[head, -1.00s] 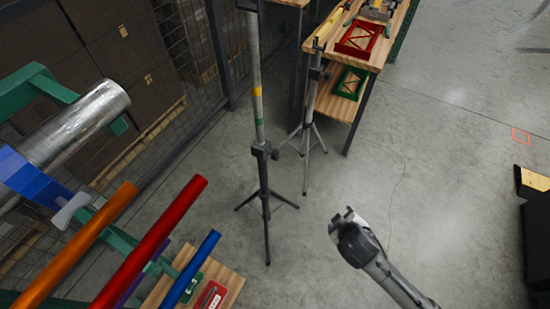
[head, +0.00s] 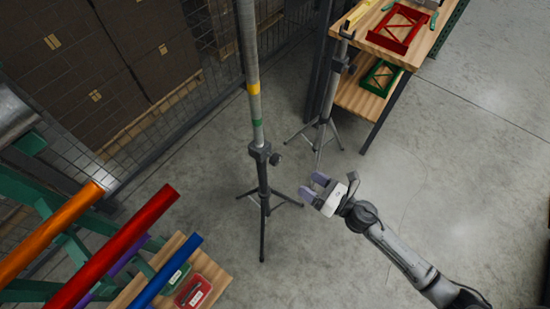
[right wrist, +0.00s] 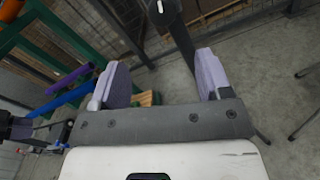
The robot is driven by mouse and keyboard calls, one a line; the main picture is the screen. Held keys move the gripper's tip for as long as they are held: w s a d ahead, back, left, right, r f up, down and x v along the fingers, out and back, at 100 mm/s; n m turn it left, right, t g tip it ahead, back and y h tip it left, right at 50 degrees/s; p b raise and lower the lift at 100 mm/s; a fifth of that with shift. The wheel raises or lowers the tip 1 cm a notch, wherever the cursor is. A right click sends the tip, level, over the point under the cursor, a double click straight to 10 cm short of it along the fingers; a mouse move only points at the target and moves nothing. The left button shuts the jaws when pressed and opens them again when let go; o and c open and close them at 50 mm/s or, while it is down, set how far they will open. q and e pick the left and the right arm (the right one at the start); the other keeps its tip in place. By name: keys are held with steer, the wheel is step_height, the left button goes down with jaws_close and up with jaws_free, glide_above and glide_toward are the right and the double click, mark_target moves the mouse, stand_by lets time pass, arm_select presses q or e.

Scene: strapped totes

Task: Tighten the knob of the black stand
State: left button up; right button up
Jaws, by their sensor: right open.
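The black stand (head: 262,200) stands upright on its tripod legs in the middle of the head view, with a grey pole banded yellow and green. Its dark knob (head: 276,159) sticks out to the right of the clamp collar. My right gripper (head: 309,188) is open and empty, to the right of the stand and lower in the picture than the knob, apart from it. In the right wrist view, a dark post (right wrist: 178,35), seemingly the stand, shows beyond and between the two purple-grey fingers (right wrist: 163,76).
A second tripod stand (head: 325,115) stands behind, beside a wooden shelf unit (head: 362,104) with red and green frames. Coloured tubes (head: 115,250) on a green rack fill the lower left. A mesh fence (head: 175,130) runs behind. The floor at right is clear.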

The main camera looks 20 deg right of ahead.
mark_target(279, 162)
steer(key=x, duration=1.3)
steer(key=shift+w+r, duration=0.1)
steer(key=shift+w, duration=0.35)
steer(key=shift+c, duration=0.2)
steer(key=c, duration=0.9)
